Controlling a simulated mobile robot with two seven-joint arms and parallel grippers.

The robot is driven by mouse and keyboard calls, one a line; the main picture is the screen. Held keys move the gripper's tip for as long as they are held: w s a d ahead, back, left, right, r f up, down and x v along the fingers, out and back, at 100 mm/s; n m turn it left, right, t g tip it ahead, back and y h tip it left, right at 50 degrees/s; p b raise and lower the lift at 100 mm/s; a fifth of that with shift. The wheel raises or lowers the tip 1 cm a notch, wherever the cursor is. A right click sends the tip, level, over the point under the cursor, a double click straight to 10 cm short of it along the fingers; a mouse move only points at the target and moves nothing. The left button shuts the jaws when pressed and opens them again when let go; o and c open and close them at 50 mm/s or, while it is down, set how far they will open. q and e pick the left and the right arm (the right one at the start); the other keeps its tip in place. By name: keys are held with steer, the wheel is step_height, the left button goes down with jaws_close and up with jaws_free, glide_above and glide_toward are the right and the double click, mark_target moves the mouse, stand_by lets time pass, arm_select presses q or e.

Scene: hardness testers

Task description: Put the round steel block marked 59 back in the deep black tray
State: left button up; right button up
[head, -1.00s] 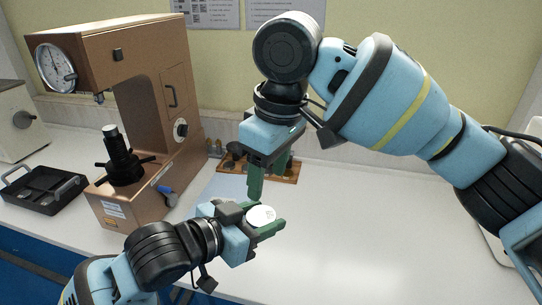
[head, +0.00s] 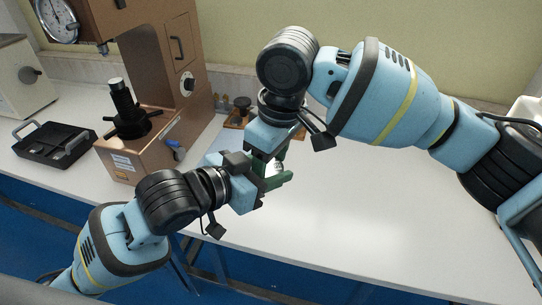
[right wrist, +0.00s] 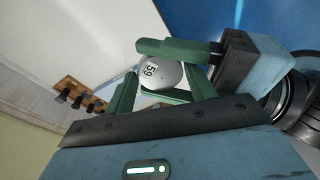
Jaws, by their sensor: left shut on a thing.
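The round steel block marked 59 (right wrist: 160,72) is in my left gripper (right wrist: 166,72), which is shut on it above the table. In the head view the block (head: 278,166) shows only partly between the green fingers of my left gripper (head: 277,175). My right gripper (head: 264,162) comes down from above at the block. In the right wrist view the fingers of my right gripper (right wrist: 160,90) are apart, one on each side of the block, with gaps visible. The black tray (head: 50,157) stands on the table at the far left, with grey pieces in it.
A brown hardness tester (head: 150,150) with a dial stands between the tray and my grippers. A wooden rack (right wrist: 72,86) with dark pieces lies behind my grippers. A pale machine (head: 22,85) stands at the far left. The table (head: 400,220) is clear on the right.

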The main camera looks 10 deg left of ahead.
steer(key=c, duration=0.7)
arm_select(q)
steer(key=o, duration=1.4)
arm_select(e)
steer(key=shift+c, duration=0.7)
arm_select(q)
steer(key=shift+f, duration=0.1)
steer(key=s+a+f+n+y, duration=0.2)
steer(key=a+f, duration=0.1)
steer(key=f, duration=0.8)
steer(key=s+a+f+n+y, duration=0.2)
steer(key=a+f+n, duration=0.15)
steer(key=f, duration=0.75)
steer(key=s+a+f+y, duration=0.1)
steer(key=s+a+f, duration=0.1)
steer(key=s+f, duration=0.3)
steer(key=s+a+f+g+y, duration=0.1)
steer(key=s+a+f, duration=0.2)
steer(key=s+f, duration=0.2)
steer(key=s+a+f+y, duration=0.1)
steer(key=s+a+f, duration=0.1)
steer(key=s+f, duration=0.3)
steer(key=shift+s+a+f+g+y, duration=0.15)
steer(key=shift+s+f, duration=0.05)
steer(key=shift+s, duration=0.2)
steer(key=shift+s+a+f+g+y, duration=0.15)
steer(key=shift+s+f, duration=0.05)
steer(key=shift+s, duration=0.2)
